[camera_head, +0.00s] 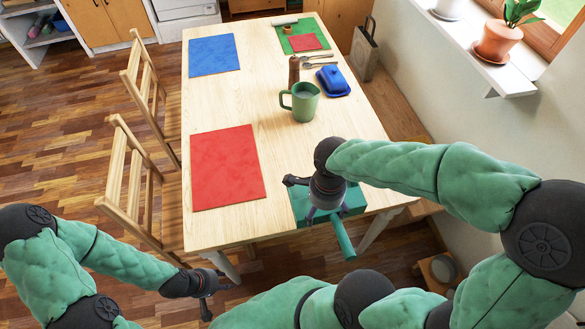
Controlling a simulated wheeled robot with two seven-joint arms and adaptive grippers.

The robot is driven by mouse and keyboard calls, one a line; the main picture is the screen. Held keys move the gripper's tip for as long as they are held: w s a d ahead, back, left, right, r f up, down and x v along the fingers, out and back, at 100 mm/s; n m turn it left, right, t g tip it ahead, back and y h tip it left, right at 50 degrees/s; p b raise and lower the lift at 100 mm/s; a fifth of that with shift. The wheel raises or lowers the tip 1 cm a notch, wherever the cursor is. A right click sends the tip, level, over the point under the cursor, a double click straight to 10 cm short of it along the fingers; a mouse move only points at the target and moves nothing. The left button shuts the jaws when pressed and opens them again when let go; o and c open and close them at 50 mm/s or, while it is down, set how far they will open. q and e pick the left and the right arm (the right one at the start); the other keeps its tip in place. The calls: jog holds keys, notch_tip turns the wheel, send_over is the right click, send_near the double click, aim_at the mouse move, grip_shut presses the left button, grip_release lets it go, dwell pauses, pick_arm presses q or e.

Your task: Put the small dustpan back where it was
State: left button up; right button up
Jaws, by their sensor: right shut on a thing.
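The small dustpan (343,238) is teal green. Its flat pan lies at the near right edge of the wooden table, and its round handle sticks out past the edge towards me. My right gripper (325,212) points down over the pan and is shut on the dustpan. The gripper hides part of the pan, and I cannot tell whether it rests on the tabletop or is just above it. My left gripper (217,297) is empty, with its fingers apart, low beyond the table's near left corner.
Wooden chairs (128,180) stand on the left. The table's middle front is clear.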

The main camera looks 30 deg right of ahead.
aim_at(301, 186)
jog(key=w+f+b, duration=0.1)
jog(key=w, duration=0.1)
jog(key=w+f, duration=0.1)
jog(key=w, duration=0.2)
jog(key=w+f+b, duration=0.1)
jog(key=w+f, duration=0.1)
jog(key=w, duration=0.1)
jog(key=shift+w+d+b, duration=0.25)
jog(key=shift+b, duration=0.05)
jog(key=w+f+b, duration=0.1)
jog(key=w+f, duration=0.1)
jog(key=w+f+b, duration=0.1)
jog(key=w+f, duration=0.1)
jog(key=f, duration=0.1)
jog(key=shift+w+d+f, duration=0.1)
jog(key=shift+w+d, duration=0.05)
jog(key=shift+w, duration=0.25)
jog(key=shift+w+f, duration=0.15)
jog(key=shift+f, duration=0.05)
jog(key=shift+w+f+b, duration=0.15)
jog(key=shift+f+b, duration=0.35)
jog(key=shift+f, duration=0.35)
jog(key=shift+w+f+b, duration=0.1)
jog(key=shift+f+b, duration=0.35)
jog(key=shift+f, duration=0.4)
jog(key=shift+f, duration=0.2)
jog(key=o, duration=1.2)
jog(key=shift+c, duration=0.2)
jog(key=shift+r, duration=0.1)
